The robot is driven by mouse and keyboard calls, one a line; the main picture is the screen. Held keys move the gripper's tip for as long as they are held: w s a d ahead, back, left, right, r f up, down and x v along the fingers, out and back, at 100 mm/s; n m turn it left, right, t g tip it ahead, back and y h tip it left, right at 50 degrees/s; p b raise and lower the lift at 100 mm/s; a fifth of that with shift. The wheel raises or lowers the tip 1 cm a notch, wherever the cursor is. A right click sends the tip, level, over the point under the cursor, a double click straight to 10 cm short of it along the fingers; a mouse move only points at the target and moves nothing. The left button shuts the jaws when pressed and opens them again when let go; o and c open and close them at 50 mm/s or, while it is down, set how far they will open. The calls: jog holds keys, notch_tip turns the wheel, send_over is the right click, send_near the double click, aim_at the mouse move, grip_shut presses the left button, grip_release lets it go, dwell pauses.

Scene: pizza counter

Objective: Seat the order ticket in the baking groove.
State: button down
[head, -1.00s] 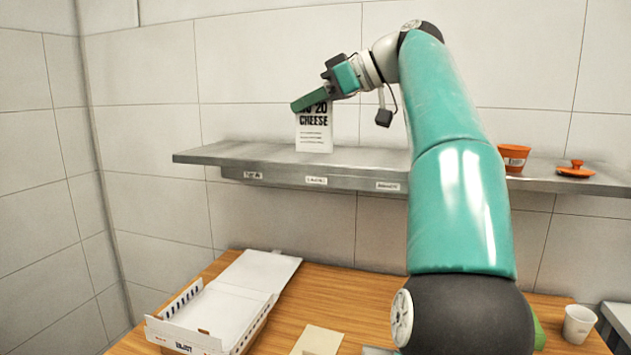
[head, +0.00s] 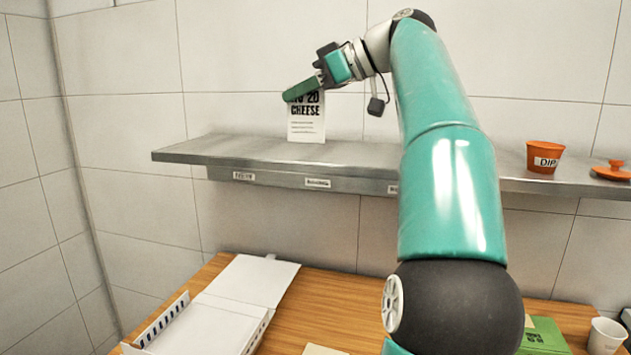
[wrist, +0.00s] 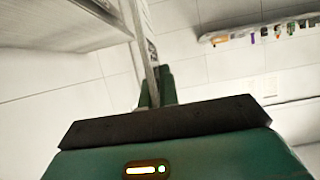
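The order ticket (head: 307,122) is a white card with bold black print, "CHEESE" readable. It stands upright above the steel shelf (head: 215,150) in the head view. My gripper (head: 303,90) is shut on its upper part, covering some of the print. The ticket's lower edge is at or just over the shelf top; I cannot tell if it touches. The shelf front carries small labels, a left one (head: 243,176), a middle one (head: 317,183) and a right one partly behind my arm. Their print is too small to read surely, and no groove is clearly visible. The wrist view shows the ticket edge-on (wrist: 146,50) between the fingers (wrist: 157,88).
An orange dip cup (head: 545,157) and an orange lid (head: 611,171) sit on the shelf at right. Below, an open white pizza box (head: 215,320), a green item (head: 543,335) and a white cup (head: 606,336) are on the wooden counter. The shelf's left part is clear.

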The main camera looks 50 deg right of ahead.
jog(key=w+d+f, duration=0.2)
jog(key=d+f, duration=0.1)
jog(key=f, duration=0.1)
jog(key=w+d+f, duration=0.2)
jog(key=d+f, duration=0.2)
jog(key=w+d+f, duration=0.3)
jog(key=d+f, duration=0.1)
jog(key=shift+w+f, duration=0.1)
jog(key=shift+f, duration=0.05)
jog(key=shift+w+f, duration=0.1)
jog(key=shift+f, duration=0.15)
jog(key=shift+d, duration=0.1)
jog(key=shift+f, duration=0.1)
jog(key=c, duration=1.7)
grip_release()
